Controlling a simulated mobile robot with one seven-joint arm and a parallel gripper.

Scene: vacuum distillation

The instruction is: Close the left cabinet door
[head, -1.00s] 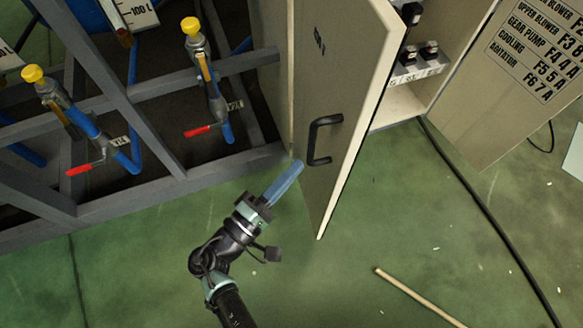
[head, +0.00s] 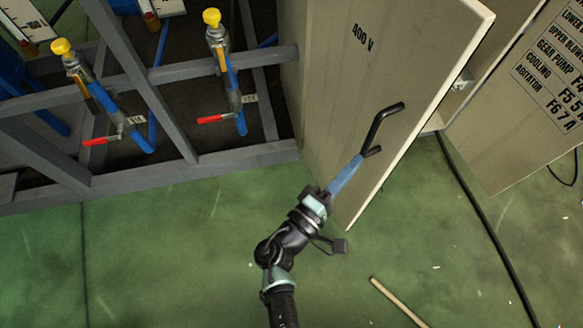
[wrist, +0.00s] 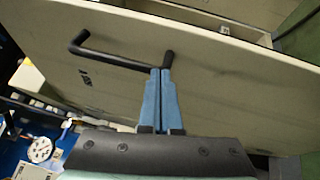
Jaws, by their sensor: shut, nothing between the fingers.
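The left cabinet door (head: 345,100), a beige panel marked "400 V", stands partly open, its free edge toward the right. Its black bar handle (head: 380,128) is near that free edge. My gripper (head: 357,163) is shut and empty, its blue fingers together, with the tips at the lower end of the handle. In the wrist view the fingertips (wrist: 160,72) sit beside the right end of the handle (wrist: 120,60), in front of the door panel (wrist: 215,95). I cannot tell whether they touch the door or the handle.
The right door (head: 530,110), with a printed list, stands open at the right. A black cable (head: 480,220) and a wooden stick (head: 398,302) lie on the green floor (head: 180,250). A grey frame with blue pipes and yellow-capped valves (head: 222,70) stands at the left.

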